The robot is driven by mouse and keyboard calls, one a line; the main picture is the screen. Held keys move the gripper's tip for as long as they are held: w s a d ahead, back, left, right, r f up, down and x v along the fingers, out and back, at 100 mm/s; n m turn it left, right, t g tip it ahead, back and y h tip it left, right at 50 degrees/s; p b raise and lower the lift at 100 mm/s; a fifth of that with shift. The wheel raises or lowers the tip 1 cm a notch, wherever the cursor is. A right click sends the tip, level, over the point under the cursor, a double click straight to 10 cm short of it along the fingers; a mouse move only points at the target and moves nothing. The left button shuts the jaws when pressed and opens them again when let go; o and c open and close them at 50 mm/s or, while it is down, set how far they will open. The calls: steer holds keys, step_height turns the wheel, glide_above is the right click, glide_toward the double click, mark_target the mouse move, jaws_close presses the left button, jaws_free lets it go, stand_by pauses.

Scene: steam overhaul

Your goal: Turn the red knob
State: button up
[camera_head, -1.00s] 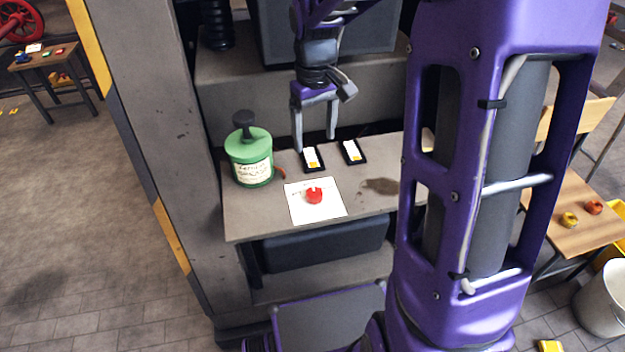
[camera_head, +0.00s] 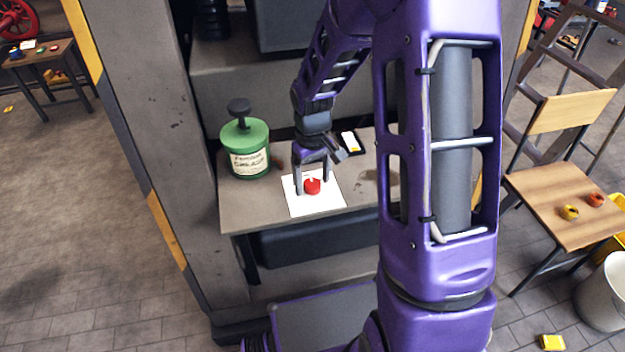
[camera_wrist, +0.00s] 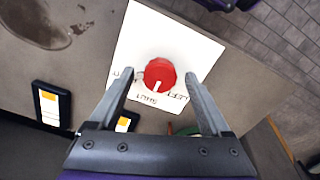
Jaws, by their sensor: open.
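The red knob (camera_head: 312,186) sits on a white square plate (camera_head: 318,206) on the grey bench. In the wrist view the knob (camera_wrist: 160,74) is round with a white pointer mark, and printed lettering shows on the plate beside it. My gripper (camera_head: 312,188) is open over the plate, pointing down, with one finger on each side of the knob. In the wrist view my gripper's fingertips (camera_wrist: 158,75) lie to the left and right of the knob, with gaps visible; I cannot tell how far above the plate they are.
A green canister (camera_head: 246,150) with a black top stands at the left of the bench (camera_head: 250,210). A black device with a yellow and white face (camera_head: 350,142) lies behind the plate. A grey pillar (camera_head: 170,150) rises at the left.

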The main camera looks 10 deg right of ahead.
jaws_close()
stand_by(0.5)
steer(key=shift+m, duration=0.3)
steer(key=m, duration=0.5)
steer(key=shift+b, duration=0.35)
steer(key=m, duration=0.6)
steer(key=shift+p, duration=0.35)
steer(key=shift+m, duration=0.3)
jaws_free()
